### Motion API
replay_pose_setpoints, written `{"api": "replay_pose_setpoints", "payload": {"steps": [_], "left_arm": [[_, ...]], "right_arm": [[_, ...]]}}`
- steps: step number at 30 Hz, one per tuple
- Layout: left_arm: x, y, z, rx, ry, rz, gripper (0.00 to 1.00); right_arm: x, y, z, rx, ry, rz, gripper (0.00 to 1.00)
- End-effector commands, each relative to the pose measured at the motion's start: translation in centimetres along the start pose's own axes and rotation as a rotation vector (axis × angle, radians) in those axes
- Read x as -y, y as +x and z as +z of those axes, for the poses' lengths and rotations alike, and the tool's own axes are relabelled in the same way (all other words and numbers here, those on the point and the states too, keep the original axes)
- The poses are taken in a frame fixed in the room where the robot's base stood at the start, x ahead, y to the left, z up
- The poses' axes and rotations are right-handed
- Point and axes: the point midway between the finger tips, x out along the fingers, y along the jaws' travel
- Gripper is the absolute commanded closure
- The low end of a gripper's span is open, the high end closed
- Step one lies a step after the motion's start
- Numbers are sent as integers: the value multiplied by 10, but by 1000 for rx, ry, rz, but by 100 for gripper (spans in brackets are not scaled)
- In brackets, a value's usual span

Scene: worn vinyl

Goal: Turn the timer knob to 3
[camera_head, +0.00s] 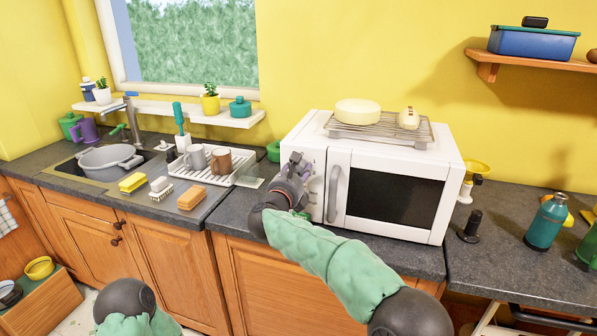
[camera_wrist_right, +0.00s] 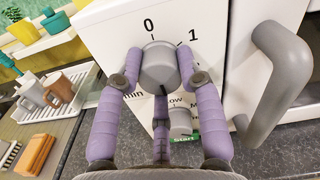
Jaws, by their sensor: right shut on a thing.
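The timer knob (camera_wrist_right: 158,70) is a round grey knob at the top of the white microwave's control panel. In the right wrist view a "0" is printed above it and a "1" to its upper right; I see no 3. My right gripper (camera_wrist_right: 160,75) has its purple fingers closed around the knob's sides. In the head view the right gripper (camera_head: 296,168) is at the left part of the microwave (camera_head: 395,150) front and hides the knob. The knob's pointer setting cannot be told. My left gripper is not in view.
A second grey knob (camera_wrist_right: 180,121) sits below, above a green start button (camera_wrist_right: 184,139). The grey door handle (camera_head: 335,194) stands out just right of the panel. A dish rack (camera_head: 222,176) with mugs is to the left. A rack (camera_head: 385,130) lies on the microwave.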

Motion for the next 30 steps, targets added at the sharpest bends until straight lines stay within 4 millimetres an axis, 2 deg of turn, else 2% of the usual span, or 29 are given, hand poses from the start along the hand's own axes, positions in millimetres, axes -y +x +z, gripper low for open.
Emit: {"api": "replay_pose_setpoints", "payload": {"steps": [18,19,21,30], "left_arm": [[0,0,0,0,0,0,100],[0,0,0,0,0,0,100],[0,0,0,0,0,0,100],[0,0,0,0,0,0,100]], "right_arm": [[-2,0,-4,-6,40,1,95],[-2,0,-4,-6,40,1,57],[-2,0,-4,-6,39,1,39],[-1,0,-2,-2,41,1,39]]}}
